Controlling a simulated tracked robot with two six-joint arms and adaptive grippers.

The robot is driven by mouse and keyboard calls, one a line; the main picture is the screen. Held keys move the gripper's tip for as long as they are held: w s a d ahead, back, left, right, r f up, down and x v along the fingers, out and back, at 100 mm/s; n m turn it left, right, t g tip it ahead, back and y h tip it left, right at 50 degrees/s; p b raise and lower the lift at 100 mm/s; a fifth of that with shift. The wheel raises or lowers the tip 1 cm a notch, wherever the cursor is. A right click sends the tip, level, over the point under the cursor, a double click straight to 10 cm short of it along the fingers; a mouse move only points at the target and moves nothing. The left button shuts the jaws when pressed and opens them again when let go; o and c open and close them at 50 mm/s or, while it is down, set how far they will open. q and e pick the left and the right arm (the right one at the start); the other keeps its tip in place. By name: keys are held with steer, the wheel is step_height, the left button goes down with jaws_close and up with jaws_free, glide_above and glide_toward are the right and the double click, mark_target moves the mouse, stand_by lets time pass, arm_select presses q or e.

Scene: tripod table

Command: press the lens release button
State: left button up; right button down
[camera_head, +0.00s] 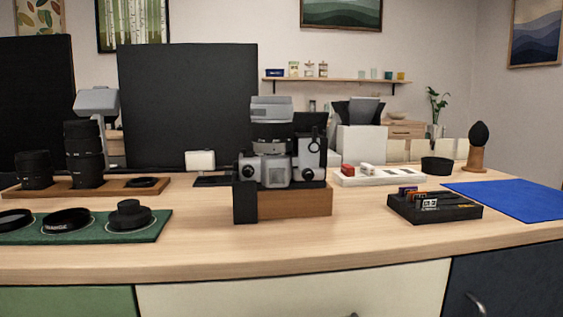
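A grey and black camera (265,168) stands upright near the middle of the table, on a wooden block (295,204) with a black piece (245,203) at its left. A light grey head (271,109) rises above the camera. Round dark parts show on the camera's front at left and right. The lens release button is too small to make out here. Neither of my grippers is in view.
A wooden tray (112,189) with black lenses and a green mat (105,235) with round black parts lie left. A black card holder (434,208), a white tray (385,178) and a blue cloth (520,201) lie right. The table front before the camera is clear.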

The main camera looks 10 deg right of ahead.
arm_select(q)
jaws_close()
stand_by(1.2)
